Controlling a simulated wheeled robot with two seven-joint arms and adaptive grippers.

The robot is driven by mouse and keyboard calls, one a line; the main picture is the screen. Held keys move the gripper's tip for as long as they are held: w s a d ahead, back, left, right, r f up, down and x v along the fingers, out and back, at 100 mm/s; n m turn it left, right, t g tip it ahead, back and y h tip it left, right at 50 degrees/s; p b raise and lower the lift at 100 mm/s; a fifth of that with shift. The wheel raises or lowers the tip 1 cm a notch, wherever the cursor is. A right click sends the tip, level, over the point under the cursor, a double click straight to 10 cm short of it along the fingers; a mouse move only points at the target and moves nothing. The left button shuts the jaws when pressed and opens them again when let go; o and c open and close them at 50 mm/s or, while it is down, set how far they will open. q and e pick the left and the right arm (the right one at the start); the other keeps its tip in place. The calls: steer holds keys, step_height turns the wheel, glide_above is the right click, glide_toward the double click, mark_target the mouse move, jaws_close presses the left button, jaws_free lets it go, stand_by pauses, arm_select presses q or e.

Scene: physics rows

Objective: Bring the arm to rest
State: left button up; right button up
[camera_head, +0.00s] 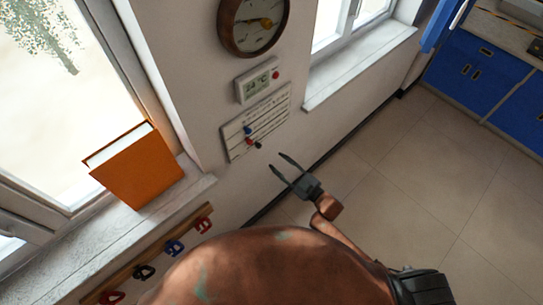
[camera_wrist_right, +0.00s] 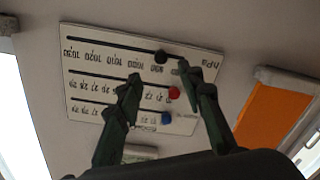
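My right gripper (camera_head: 277,161) is open and empty, with its two fingers apart. It is in front of the wall, to the lower right of a white panel (camera_head: 277,102) with slots and a blue, a red and a black knob. In the right wrist view the open fingers (camera_wrist_right: 158,72) reach up across the panel (camera_wrist_right: 85,40) in the picture. The red knob (camera_wrist_right: 173,93) shows between them. I cannot tell whether a finger touches the panel. My copper-coloured right arm fills the bottom of the head view. My left gripper is not in view.
An orange book (camera_head: 138,170) stands on the left window sill (camera_head: 75,248). Below it is a wooden rail (camera_head: 150,258) with several hanging coloured items. A clock (camera_head: 252,24) and a thermostat (camera_head: 257,82) are on the wall. Blue cabinets (camera_head: 475,72) stand at the upper right. The floor at right is clear.

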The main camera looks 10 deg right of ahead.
steer(key=shift+s+d, duration=0.45)
steer(key=shift+s, duration=0.15)
steer(key=s+d+f+m+g+h+b, duration=0.15)
steer(key=d+f, duration=0.35)
steer(key=f, duration=0.5)
steer(key=s+d+f+m+h, duration=0.2)
steer(key=s+d+f+h, duration=0.15)
steer(key=f, duration=0.55)
steer(key=s+d+f+m+g+h+b, duration=0.1)
steer(key=d+f+m+h, duration=0.1)
steer(key=d+f, duration=0.6)
steer(key=s+d+f+m+g+h+b, duration=0.1)
steer(key=s+d+f+g+h, duration=0.1)
steer(key=s+f, duration=0.7)
steer(key=s+d+f+m+g+h+b, duration=0.1)
steer(key=s+d+f+m+g, duration=0.15)
steer(key=s+f, duration=0.6)
steer(key=s+f+m+g, duration=0.1)
steer(key=s+f, duration=0.3)
steer(key=s, duration=0.5)
steer(key=s+d+f+g+b, duration=0.1)
steer(key=s+f+g, duration=0.2)
steer(key=s, duration=0.6)
steer(key=s+d+f+m+g+h, duration=0.1)
steer(key=s+f+g, duration=0.1)
steer(key=s+f, duration=0.5)
steer(key=shift+s+f+m, duration=0.2)
steer(key=shift+s+m, duration=0.1)
steer(key=shift+s, duration=0.9)
